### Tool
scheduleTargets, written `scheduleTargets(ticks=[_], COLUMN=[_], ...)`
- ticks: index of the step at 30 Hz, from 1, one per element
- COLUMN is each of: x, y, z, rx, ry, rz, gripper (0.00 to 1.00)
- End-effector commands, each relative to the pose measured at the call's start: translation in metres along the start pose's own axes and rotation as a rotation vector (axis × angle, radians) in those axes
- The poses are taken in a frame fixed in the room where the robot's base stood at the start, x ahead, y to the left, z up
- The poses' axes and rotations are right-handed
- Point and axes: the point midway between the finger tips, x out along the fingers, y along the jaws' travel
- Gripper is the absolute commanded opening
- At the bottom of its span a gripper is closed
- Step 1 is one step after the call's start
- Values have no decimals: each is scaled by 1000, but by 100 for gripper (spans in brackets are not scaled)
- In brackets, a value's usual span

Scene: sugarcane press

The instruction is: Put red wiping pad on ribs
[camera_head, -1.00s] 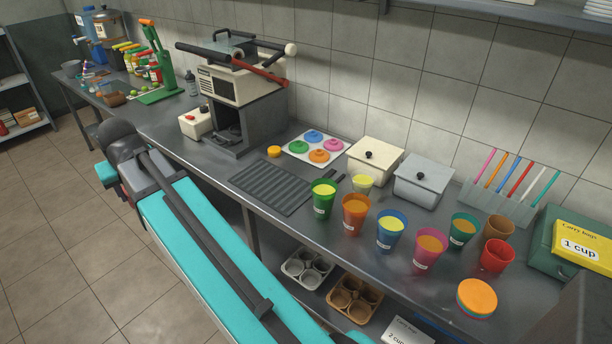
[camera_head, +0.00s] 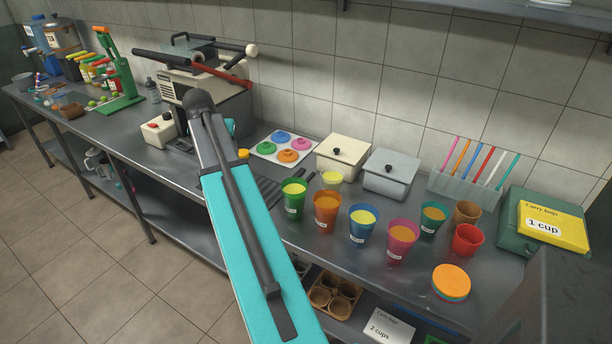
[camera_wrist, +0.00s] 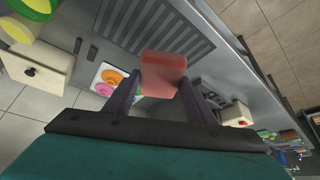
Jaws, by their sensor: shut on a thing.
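In the wrist view my gripper (camera_wrist: 162,82) is shut on the red wiping pad (camera_wrist: 163,68), which sits between the two dark fingertips. The dark ribbed mat, the ribs (camera_wrist: 170,28), lies on the counter beyond the pad in that view. The pad looks apart from the ribs, though the exact height gap is hard to judge. In the head view my arm covers most of the ribs (camera_head: 269,190), leaving a strip near the green cup. The pad and my fingertips are hidden behind my arm there.
A white tray of colored rings (camera_head: 284,148) lies behind the ribs. A green cup (camera_head: 293,195) and several other filled cups stand to the right. The press (camera_head: 200,85) stands at the back left, beside a white box with a red button (camera_head: 157,130). Two lidded boxes (camera_head: 343,155) stand near the wall.

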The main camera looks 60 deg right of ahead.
Motion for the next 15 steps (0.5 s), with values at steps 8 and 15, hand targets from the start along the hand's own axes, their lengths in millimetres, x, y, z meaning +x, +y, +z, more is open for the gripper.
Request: scheduleTargets(ticks=[8, 15], x=[38, 61], y=[101, 186], z=[-47, -72], rx=[211, 371], ry=[8, 19], rz=[115, 205], gripper=[29, 29])
